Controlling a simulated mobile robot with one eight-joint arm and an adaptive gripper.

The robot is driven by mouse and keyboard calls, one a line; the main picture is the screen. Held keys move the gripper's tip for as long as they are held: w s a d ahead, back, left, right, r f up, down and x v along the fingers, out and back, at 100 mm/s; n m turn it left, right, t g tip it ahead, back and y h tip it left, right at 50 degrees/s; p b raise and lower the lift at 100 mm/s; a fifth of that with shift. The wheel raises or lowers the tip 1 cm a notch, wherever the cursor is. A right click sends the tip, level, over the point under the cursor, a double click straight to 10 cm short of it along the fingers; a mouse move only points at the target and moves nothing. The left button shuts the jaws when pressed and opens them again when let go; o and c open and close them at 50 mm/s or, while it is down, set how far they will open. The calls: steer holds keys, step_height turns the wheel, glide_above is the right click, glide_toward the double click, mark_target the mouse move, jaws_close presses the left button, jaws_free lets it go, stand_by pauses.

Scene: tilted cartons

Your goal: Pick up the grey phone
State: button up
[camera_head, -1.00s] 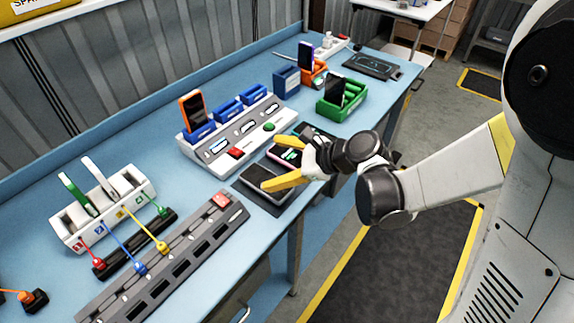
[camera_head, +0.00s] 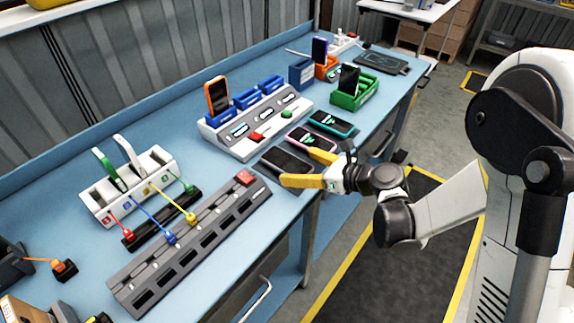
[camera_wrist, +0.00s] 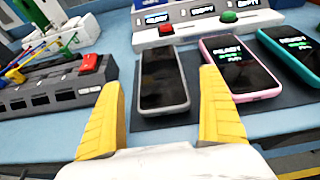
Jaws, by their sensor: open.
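The grey phone (camera_wrist: 163,80) lies face up on a dark mat in the wrist view, with a dark screen. In the head view the grey phone (camera_head: 287,160) is at the left end of a row of phones, partly behind my gripper. My gripper (camera_head: 322,168) is open with yellow fingers and holds nothing. In the wrist view its fingertips (camera_wrist: 160,76) stand either side of the phone's lower part in the picture, the left one apart from it. Contact at the right finger cannot be told.
A pink phone (camera_wrist: 241,67) and a teal phone (camera_wrist: 293,58) lie right of the grey one on the dark mat (camera_wrist: 153,123). A grey charging console (camera_head: 215,142) stands behind them. A dark slotted strip (camera_head: 185,250) lies to the left.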

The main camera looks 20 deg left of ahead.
mark_target(287, 162)
steer(key=b+x, duration=0.1)
steer(key=x, duration=0.3)
steer(key=shift+r, duration=0.2)
steer(key=c, duration=1.4)
